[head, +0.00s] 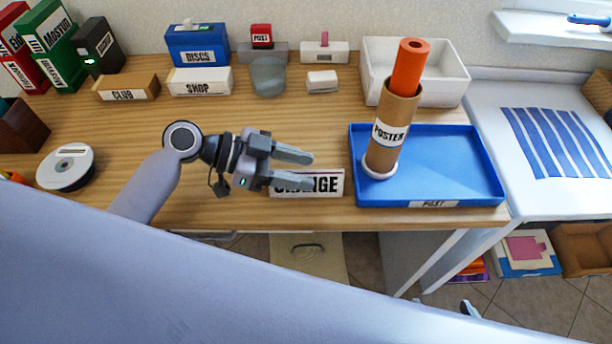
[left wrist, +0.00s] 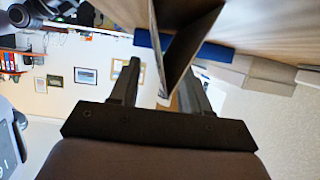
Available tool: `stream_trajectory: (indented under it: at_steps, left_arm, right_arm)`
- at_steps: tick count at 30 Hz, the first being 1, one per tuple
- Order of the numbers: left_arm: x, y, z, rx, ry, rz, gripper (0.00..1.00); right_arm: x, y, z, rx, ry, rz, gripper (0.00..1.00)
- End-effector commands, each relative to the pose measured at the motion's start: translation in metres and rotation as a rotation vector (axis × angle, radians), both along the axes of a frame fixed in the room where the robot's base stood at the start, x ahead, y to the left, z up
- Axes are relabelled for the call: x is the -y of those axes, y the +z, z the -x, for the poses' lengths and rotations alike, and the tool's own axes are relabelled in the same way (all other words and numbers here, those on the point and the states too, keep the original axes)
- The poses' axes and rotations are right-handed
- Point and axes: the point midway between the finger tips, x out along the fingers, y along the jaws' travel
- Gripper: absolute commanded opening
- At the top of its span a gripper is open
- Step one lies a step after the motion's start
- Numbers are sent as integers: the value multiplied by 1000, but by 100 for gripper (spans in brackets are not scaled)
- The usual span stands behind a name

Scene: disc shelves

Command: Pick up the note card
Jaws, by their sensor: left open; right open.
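I cannot make out a note card for certain in either view. My left gripper (head: 308,170) is open in the head view, above the front edge of the wooden table. Its fingers point right and partly cover a white sign ending in "ANGE" (head: 325,184). In the left wrist view my left gripper (left wrist: 160,80) has its fingers apart. A thin-walled, angled piece with a pale edge (left wrist: 157,45) shows between and beyond them; I cannot tell if it touches them. My right gripper is not recognisable in view.
A blue tray (head: 480,190) stands right of my left gripper, with a cardboard poster tube (head: 393,120) upright in it. A white bin (head: 450,92) is behind. A disc stack (head: 66,168) is at left. Labelled boxes such as the blue discs box (head: 197,50) line the back.

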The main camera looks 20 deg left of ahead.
Motion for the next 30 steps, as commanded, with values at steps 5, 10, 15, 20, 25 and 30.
stream_trajectory:
  at_steps: [5,10,15,20,25,30]
  left_arm:
    - [1,-1,0,1,0,0,47]
    - [1,-1,0,1,0,0,8]
    - [1,0,0,1,0,0,0]
    - [1,0,0,1,0,0,0]
    - [0,0,0,1,0,0,0]
    - [0,8,-1,4,-1,-1,0]
  right_arm:
    - [0,0,-1,2,1,0,93]
    - [0,1,-2,3,1,0,93]
    - [0,1,-2,4,1,0,93]
    - [0,1,-2,4,1,0,93]
    - [0,1,-2,5,1,1,93]
    - [0,2,-2,5,1,1,93]
